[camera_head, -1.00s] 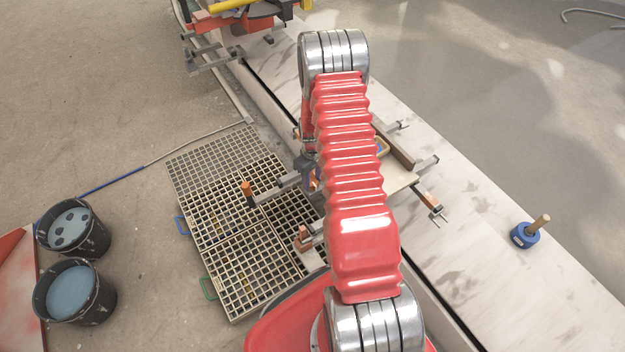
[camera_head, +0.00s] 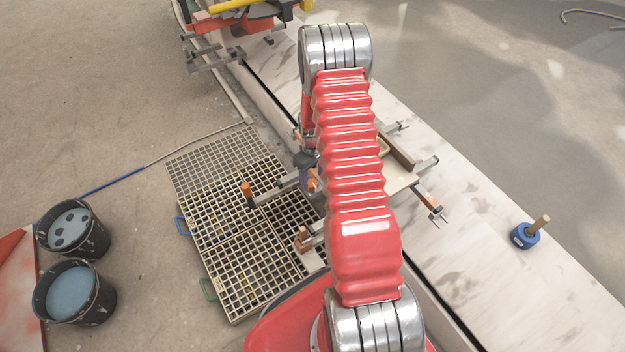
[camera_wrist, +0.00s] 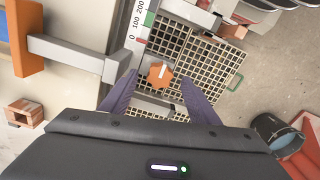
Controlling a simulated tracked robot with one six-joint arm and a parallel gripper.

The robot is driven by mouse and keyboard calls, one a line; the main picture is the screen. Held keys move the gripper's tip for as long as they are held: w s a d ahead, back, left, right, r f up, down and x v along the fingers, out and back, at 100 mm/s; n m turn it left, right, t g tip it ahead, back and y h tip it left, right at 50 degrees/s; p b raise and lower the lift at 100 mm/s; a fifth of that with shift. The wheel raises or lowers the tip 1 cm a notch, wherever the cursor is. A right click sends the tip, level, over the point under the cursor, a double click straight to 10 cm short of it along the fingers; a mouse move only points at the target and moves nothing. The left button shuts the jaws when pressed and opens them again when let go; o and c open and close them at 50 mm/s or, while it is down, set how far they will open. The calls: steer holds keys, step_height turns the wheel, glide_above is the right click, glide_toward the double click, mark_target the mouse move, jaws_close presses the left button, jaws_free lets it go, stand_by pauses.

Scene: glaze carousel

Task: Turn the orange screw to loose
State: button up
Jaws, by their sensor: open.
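The orange screw (camera_wrist: 161,75) shows in the wrist view as a hexagonal head with a pale line across it. My gripper (camera_wrist: 158,78) is open, with one purple finger on each side of the screw. Gaps show between both fingers and the head. I cannot tell how far below the fingertips it lies. In the head view, my gripper (camera_head: 307,168) is partly hidden behind my red arm, and a small orange patch beside it (camera_head: 313,184) seems to be the screw. A white scale strip (camera_wrist: 141,22) with numbers and green and red parts runs near the screw.
Grey grates (camera_head: 235,225) lie on the floor under this area. An orange-handled clamp (camera_head: 246,190) stands over them. Two dark buckets (camera_head: 75,290) are at left. A blue tool with a wooden handle (camera_head: 524,236) lies on the pale strip at right. A brown block (camera_wrist: 24,112) sits at left in the wrist view.

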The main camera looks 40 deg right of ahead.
mark_target(313, 183)
step_height(313, 183, up, 12)
steer(key=shift+f, duration=0.25)
stand_by(0.8)
steer(key=s+a+r+t, duration=0.2)
steer(key=s+a+r, duration=0.5)
steer(key=r, duration=0.4)
steer(key=s+a+r+m+t, duration=0.1)
steer(key=s+a+r, duration=0.6)
steer(key=a+r, duration=0.2)
steer(key=s+a+r+t, duration=0.2)
steer(key=s+a+r, duration=0.6)
steer(key=r, duration=0.6)
steer(key=shift+a+m+t, duration=0.3)
steer(key=shift+a+m, duration=0.1)
steer(key=shift+a, duration=0.05)
